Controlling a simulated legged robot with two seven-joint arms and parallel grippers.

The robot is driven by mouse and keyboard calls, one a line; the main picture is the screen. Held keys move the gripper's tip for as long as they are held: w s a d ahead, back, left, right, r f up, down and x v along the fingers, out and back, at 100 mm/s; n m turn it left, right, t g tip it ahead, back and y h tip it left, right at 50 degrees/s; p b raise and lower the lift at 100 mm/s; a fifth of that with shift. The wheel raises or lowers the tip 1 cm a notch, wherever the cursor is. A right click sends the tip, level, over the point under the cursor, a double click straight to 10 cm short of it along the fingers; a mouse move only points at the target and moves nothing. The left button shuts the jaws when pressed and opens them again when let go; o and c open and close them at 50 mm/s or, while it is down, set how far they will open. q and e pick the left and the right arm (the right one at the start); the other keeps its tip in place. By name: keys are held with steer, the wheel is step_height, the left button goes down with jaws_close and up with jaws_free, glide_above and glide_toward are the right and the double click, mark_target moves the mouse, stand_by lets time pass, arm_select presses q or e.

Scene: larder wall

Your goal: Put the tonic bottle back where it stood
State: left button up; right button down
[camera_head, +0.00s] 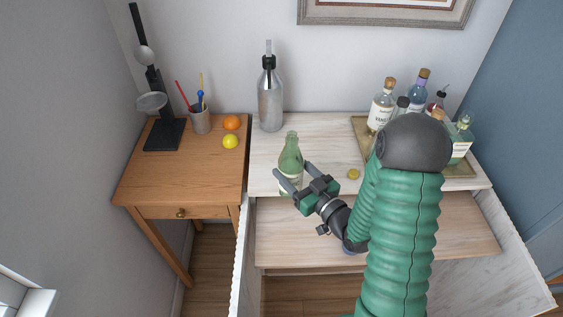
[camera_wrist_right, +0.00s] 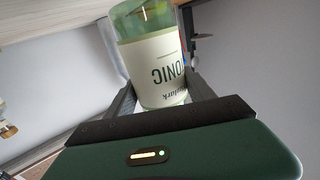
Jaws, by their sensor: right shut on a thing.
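The tonic bottle (camera_head: 290,154) is green glass with a pale label, upright near the front left of the white cabinet's upper surface (camera_head: 325,135). My right gripper (camera_head: 294,177) is shut on it from the front, low on its body. In the right wrist view the bottle (camera_wrist_right: 158,55) sits between the two dark fingers, its label lettering "TONIC" upside down. I cannot tell whether its base touches the surface. My left gripper is not in view.
A gold tray (camera_head: 360,128) with several bottles stands at the right, partly hidden by my right arm. A small gold cap (camera_head: 353,174) lies right of the tonic bottle. A soda siphon (camera_head: 270,98) stands behind. A wooden side table (camera_head: 175,185) is at the left.

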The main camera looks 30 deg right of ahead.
steer(key=shift+f+b, duration=0.1)
steer(key=shift+b, duration=0.25)
steer(key=shift+w+d+b, duration=0.15)
steer(key=shift+w+b, duration=0.2)
steer(key=shift+w, duration=0.05)
steer(key=shift+w+d+b, duration=0.2)
steer(key=shift+w+b, duration=0.1)
steer(key=shift+w, duration=0.3)
steer(key=shift+w+d+b, duration=0.2)
steer(key=shift+w+b, duration=0.05)
steer(key=shift+w, duration=0.3)
steer(key=shift+w+d+f+p, duration=0.1)
steer(key=shift+w+d+f, duration=0.3)
steer(key=shift+w+f, duration=0.55)
steer(key=shift+w+d+f+p, duration=0.15)
steer(key=shift+w+d+f, duration=0.3)
steer(key=shift+w, duration=1)
steer(key=shift+w+d+f+p, duration=0.1)
steer(key=shift+w+d+f, duration=0.25)
steer(key=shift+w+f, duration=0.6)
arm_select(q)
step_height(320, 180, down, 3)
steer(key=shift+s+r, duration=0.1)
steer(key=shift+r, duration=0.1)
arm_select(e)
steer(key=shift+c, duration=1.8)
jaws_free()
steer(key=shift+w+a+r, duration=0.1)
steer(key=shift+w+r, duration=0.05)
steer(key=shift+r, duration=0.1)
